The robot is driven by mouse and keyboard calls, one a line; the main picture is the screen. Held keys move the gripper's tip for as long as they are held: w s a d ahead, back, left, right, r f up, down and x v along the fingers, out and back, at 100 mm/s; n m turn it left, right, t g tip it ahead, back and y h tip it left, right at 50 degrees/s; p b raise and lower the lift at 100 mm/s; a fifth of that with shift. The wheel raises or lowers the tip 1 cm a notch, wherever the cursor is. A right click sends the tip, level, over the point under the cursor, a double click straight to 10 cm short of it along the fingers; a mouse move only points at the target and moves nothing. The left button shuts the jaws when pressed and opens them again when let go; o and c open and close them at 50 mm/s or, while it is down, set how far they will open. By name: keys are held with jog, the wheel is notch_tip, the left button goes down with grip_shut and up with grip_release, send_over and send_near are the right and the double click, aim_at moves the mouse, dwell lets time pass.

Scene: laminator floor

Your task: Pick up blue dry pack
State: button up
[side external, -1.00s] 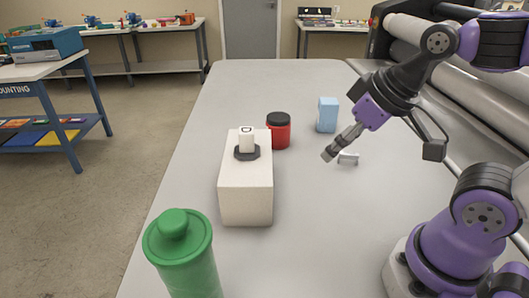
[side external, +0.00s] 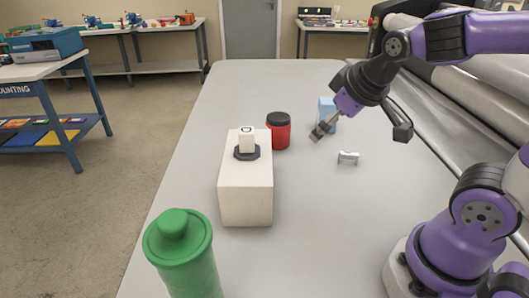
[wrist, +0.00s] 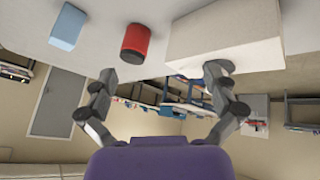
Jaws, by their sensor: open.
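The blue dry pack (side external: 325,105) stands upright on the grey table, right of and behind the red jar. My gripper (side external: 318,136) overlaps its lower part in the side view, so its lower right side is hidden. I cannot tell from that view how far apart they are. In the wrist view the blue pack (wrist: 68,25) is at the upper left, outside my fingers. My gripper (wrist: 160,75) has its two fingers spread wide there, with nothing between them.
A red jar with a black lid (side external: 279,132) stands left of my gripper. A white box (side external: 246,193) carries a small white item on a dark base (side external: 246,143). A small white handle-like part (side external: 348,157) lies right. A green canister (side external: 183,255) stands in front. Rollers (side external: 470,95) line the right.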

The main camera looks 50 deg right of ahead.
jog(key=w+d+f+n+h, duration=0.2)
jog(key=w+d+h, duration=0.25)
jog(key=d, duration=0.45)
jog(key=n+h, duration=0.6)
jog(key=n, duration=0.1)
send_near(329, 100)
jog(key=s+r, duration=0.2)
jog(key=s, duration=0.2)
jog(key=w+d+f+n+t, duration=0.1)
jog(key=n, duration=0.4)
jog(key=w+d+f+n+t, duration=0.1)
jog(key=f+n+t, duration=0.1)
jog(key=n, duration=0.3)
jog(key=w+d+f+n+t+h, duration=0.1)
jog(key=f+n+t, duration=0.1)
jog(key=n, duration=0.4)
jog(key=shift+w+f, duration=0.25)
jog(key=shift+x, duration=3.5)
jog(key=shift+w+r, duration=0.1)
jog(key=c, duration=1.4)
